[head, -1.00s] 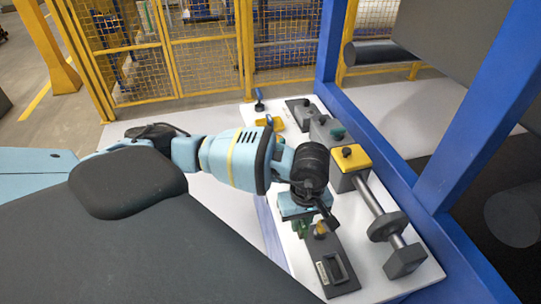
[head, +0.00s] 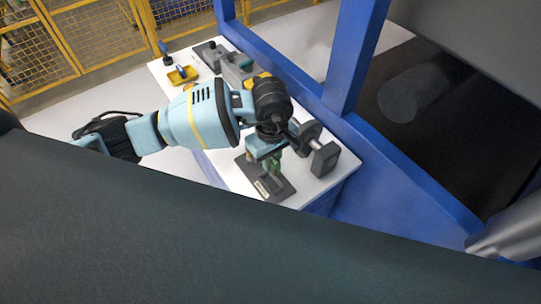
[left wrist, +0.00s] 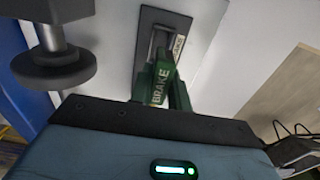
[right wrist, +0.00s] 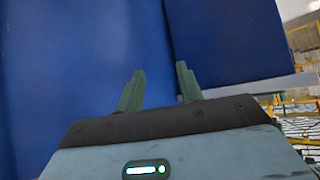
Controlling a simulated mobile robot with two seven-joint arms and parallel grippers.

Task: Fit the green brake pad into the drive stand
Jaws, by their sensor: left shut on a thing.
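My left gripper (left wrist: 160,90) is shut on the green brake pad (left wrist: 158,84), marked BRAKE. It is over a dark plate (left wrist: 153,18) with a slot and a BRAKE label. In the head view, the left gripper (head: 272,165) hangs over this plate (head: 283,190); I cannot tell whether the pad touches it. A yellow-topped stand (head: 262,77) is partly hidden behind my left wrist; I cannot tell surely whether it is the drive stand. My right gripper (right wrist: 158,88) is open and empty in front of blue panels.
A dark roller disc (head: 309,132) and end block (head: 325,159) stand right of the plate. A yellow tray (head: 183,75) and grey blocks (head: 238,68) stand at the white table's far end. A blue frame post (head: 357,55) rises along its right side.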

